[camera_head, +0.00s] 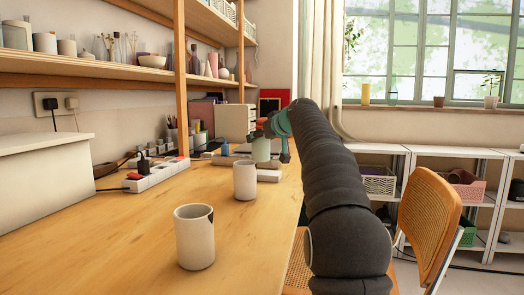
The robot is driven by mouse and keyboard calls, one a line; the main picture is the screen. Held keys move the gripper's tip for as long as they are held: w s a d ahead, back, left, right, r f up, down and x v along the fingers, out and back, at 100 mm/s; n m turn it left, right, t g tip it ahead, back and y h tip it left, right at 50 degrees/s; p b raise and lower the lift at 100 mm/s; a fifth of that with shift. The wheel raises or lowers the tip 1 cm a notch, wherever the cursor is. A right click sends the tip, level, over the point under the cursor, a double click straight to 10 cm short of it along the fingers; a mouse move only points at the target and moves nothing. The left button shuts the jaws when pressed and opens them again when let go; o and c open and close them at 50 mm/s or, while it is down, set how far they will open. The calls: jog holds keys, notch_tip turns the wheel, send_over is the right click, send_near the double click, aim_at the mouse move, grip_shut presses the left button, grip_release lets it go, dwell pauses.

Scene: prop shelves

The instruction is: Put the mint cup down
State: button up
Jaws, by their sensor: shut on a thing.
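My arm reaches forward from the lower right over the desk's right side.
A power strip (158,175) with plugs lies at the left. Boxes, a pen holder and small items crowd the desk's back. A wooden shelf post (181,80) rises there. A chair (432,215) stands at the right.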

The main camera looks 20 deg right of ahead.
aim_at(266, 145)
jog(key=shift+f+b, duration=0.65)
jog(key=shift+f, duration=1.15)
jog(key=shift+f, duration=0.2)
jog(key=o, duration=1.3)
jog(key=shift+c, duration=0.2)
jog(key=shift+r, duration=0.1)
jog(key=shift+s+r, duration=0.1)
jog(key=shift+r, duration=0.1)
jog(key=v, duration=1.1)
jog(key=shift+s+b, duration=0.4)
jog(key=shift+b, duration=0.05)
jog(key=shift+d+r, duration=0.1)
